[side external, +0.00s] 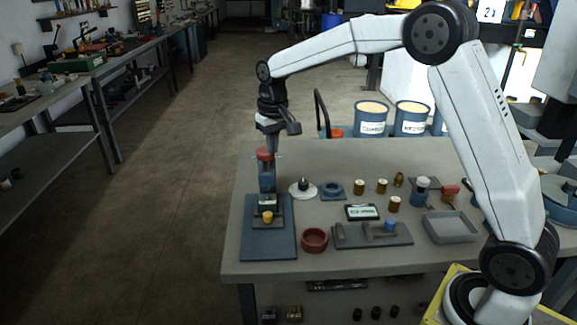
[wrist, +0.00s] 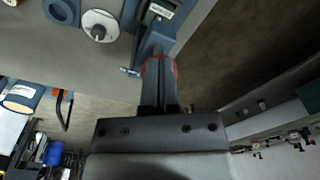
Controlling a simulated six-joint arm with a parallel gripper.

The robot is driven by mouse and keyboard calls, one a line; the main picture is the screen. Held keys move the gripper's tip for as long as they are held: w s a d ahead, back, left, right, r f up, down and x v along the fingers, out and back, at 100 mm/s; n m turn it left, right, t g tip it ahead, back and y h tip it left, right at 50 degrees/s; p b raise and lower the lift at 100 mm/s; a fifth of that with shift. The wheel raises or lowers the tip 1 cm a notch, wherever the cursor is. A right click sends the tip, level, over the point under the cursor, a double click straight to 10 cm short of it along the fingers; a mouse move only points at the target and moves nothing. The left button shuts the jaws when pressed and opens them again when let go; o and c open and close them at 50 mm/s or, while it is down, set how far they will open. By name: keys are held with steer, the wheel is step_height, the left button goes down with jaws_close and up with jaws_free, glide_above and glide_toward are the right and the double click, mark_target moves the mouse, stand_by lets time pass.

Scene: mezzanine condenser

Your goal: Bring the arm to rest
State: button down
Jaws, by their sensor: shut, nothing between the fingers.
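My gripper (side external: 270,148) points down just above a blue upright device with a red top (side external: 264,154) at the left end of the workbench. In the wrist view my gripper (wrist: 158,62) shows its two fingers together with nothing between them. The red top (wrist: 175,70) shows on both sides of the fingers and is partly hidden by them. I cannot tell whether the fingertips touch it. My arm reaches in from the right, bent high over the bench.
The device stands on a blue base plate (side external: 255,245) with a yellow piece (side external: 267,217) at its front. To its right are a white disc (side external: 303,192), a blue ring (side external: 333,192), a red bowl (side external: 314,240) and a grey tray (side external: 450,230). Open floor lies left of the workbench (side external: 300,268).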

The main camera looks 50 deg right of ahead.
steer(key=s+a+f+n+t, duration=0.1)
steer(key=s+f, duration=0.4)
steer(key=s, duration=0.6)
steer(key=s+a+f+n+t, duration=0.1)
steer(key=s+f, duration=0.3)
steer(key=s, duration=0.8)
steer(key=shift+s+a+f, duration=0.3)
steer(key=shift+a+f, duration=0.05)
steer(key=shift+a, duration=0.55)
